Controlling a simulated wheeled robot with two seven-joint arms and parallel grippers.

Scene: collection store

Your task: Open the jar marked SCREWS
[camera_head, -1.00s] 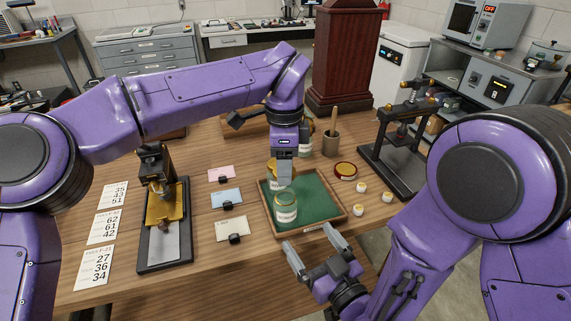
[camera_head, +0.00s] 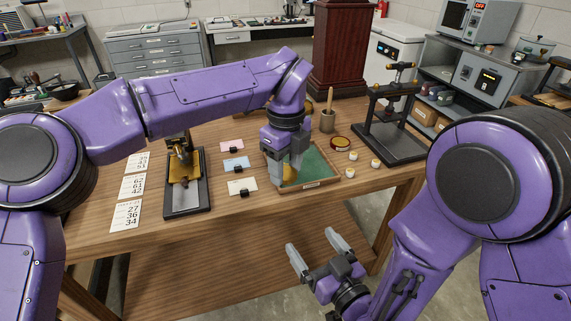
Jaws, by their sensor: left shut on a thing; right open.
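My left gripper (camera_head: 287,178) points down over the green-lined tray (camera_head: 311,185) on the wooden table. It is shut on a yellow-topped jar or its lid (camera_head: 291,173), of which only a golden patch shows between the fingers. The fingers and wrist hide the rest, and no SCREWS marking can be read. My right gripper (camera_head: 313,242) is open and empty, low in front of the table.
Small white pots (camera_head: 350,156) with yellowish tops stand right of the tray. A pestle cup (camera_head: 327,122) and a black press (camera_head: 392,125) stand behind. A brass device (camera_head: 184,172) and cards (camera_head: 241,187) lie left. The front table strip is clear.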

